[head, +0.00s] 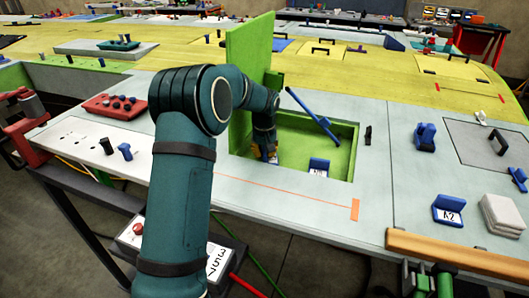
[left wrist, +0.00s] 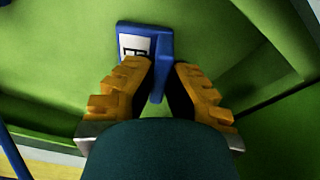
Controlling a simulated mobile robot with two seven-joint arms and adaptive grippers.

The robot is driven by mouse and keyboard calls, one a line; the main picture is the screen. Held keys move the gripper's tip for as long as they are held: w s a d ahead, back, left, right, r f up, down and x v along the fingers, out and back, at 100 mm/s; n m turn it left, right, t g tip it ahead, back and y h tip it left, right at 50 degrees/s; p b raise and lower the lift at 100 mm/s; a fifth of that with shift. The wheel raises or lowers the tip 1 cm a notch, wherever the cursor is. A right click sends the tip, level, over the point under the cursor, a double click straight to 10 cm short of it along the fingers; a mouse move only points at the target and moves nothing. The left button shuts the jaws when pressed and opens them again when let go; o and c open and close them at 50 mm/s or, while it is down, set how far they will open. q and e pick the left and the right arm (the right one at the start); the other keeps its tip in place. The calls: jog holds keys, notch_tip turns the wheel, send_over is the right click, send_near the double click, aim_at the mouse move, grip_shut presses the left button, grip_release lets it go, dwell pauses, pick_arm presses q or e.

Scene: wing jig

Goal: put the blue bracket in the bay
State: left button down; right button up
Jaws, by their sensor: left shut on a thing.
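The bay is a green-lined recess (head: 342,150) in the pale worktop, with its green lid (head: 247,55) standing open. My left gripper (head: 267,155) reaches down into the bay at its left side, partly hidden by my own arm in the head view. In the left wrist view, the left gripper (left wrist: 165,95) has its orange fingers shut on a blue bracket (left wrist: 158,42) with a white label. The held bracket is over green surface; whether it touches cannot be told. Another blue bracket (head: 319,166) with a white label sits at the bay's front. My right gripper is not in view.
A blue rod (head: 313,110) slants across the bay's back edge. Right of the bay stand a blue bracket labelled A2 (head: 448,210), a blue clamp (head: 425,136) and white pads (head: 502,216). A red block (head: 115,106) lies at left. Worktop just right of the bay is mostly clear.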

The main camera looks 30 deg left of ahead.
aim_at(264, 154)
pick_arm(q)
jog(key=c, duration=1.5)
grip_release()
jog(key=shift+f, duration=0.1)
jog(key=o, duration=0.4)
jog(key=shift+c, duration=0.2)
notch_tip(264, 154, up, 12)
jog(key=s+d+p, duration=0.1)
jog(key=shift+s+p, duration=0.3)
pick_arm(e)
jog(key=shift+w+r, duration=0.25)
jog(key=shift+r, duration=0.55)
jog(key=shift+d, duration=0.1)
